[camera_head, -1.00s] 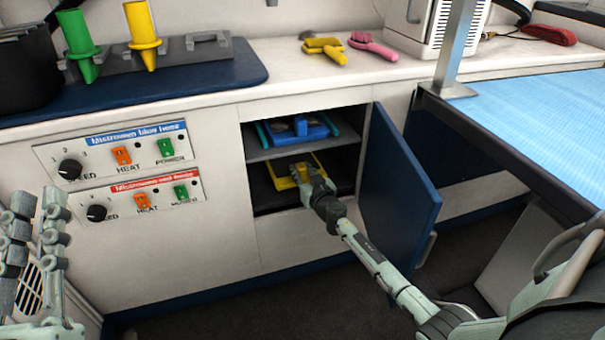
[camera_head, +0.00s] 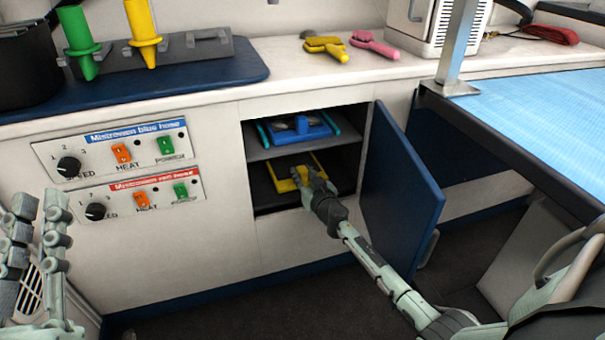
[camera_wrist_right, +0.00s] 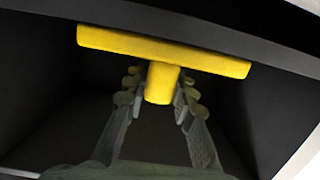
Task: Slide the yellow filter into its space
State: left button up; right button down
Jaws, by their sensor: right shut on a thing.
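The yellow filter (camera_head: 284,185) is in the lower compartment of the open cabinet, below the middle shelf. In the right wrist view it shows as a wide yellow bar (camera_wrist_right: 215,60) with a short block handle (camera_wrist_right: 161,84) standing out towards me. My right gripper (camera_head: 303,176) reaches into the compartment and is shut on that handle, one finger on each side; it also shows in the right wrist view (camera_wrist_right: 160,100). The arm hides part of the filter's right side. My left gripper (camera_head: 38,208) is open and empty at the left, in front of the control panels.
A blue filter (camera_head: 300,131) sits in the upper compartment on the grey shelf (camera_head: 270,152). The blue door (camera_head: 400,185) stands open just right of my right arm. A blue-topped table (camera_head: 540,100) is at the right. Brushes (camera_head: 325,46) lie on the counter.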

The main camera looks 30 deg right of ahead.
jog(key=shift+r, duration=0.1)
jog(key=c, duration=1.2)
grip_release()
